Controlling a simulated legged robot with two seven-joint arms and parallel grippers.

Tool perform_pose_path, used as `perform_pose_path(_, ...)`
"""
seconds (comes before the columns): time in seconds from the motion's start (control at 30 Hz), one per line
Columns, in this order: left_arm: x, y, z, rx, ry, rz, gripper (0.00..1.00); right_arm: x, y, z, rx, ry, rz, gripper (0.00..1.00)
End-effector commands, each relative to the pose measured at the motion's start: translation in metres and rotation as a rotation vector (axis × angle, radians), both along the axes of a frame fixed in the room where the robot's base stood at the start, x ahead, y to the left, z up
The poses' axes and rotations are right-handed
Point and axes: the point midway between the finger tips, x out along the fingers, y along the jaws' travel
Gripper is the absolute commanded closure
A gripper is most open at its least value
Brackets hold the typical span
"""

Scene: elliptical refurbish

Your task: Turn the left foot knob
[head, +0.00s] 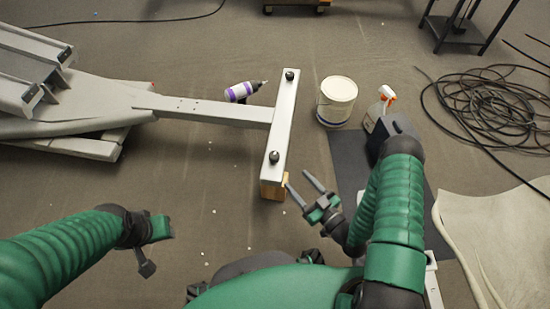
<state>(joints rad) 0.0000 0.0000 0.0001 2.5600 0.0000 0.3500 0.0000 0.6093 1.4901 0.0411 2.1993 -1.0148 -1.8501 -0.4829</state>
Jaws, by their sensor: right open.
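A pale foot bar (280,125) of the elliptical frame lies crosswise at centre. It carries two dark knobs, a far knob (289,75) and a near knob (274,157). I cannot tell from the picture which of them is the left foot knob. My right gripper (297,179) is open and empty, its fingers pointing up-left just right of the bar's near end. It appears apart from the near knob. My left gripper (148,262) hangs at lower left, well away from the bar. Its finger gap is not clear.
A wooden block (273,190) sits under the bar's near end. A purple and white bottle (241,91) lies left of the bar. A white bucket (337,98), a spray bottle (380,107) and coiled cable (490,105) are right. Floor between my arms is mostly clear.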

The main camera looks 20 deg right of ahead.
Motion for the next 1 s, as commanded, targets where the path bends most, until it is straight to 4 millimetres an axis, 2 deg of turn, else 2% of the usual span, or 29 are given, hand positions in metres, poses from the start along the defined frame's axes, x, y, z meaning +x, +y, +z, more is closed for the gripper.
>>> perform_pose_path(0.17,0.0,0.0,-0.02,0.0,-0.001,0.0,0.64,0.032,0.012,-0.003,-0.002,-0.005,0.004,0.43)
perform_pose_path(0.4,0.0,0.0,-0.054,0.0,0.0,0.0,0.64,0.092,0.033,-0.004,-0.004,-0.005,0.003,0.43)
perform_pose_path(0.6,0.0,0.0,-0.078,0.0,0.0,0.0,0.64,0.134,0.049,-0.003,-0.002,-0.002,0.003,0.43)
perform_pose_path(0.8,0.0,0.0,-0.085,0.0,0.0,0.0,0.64,0.153,0.056,0.001,-0.002,0.002,0.002,0.43)
perform_pose_path(1.0,0.0,0.0,-0.084,0.0,0.0,0.0,0.64,0.155,0.057,0.003,-0.001,0.003,0.002,0.43)
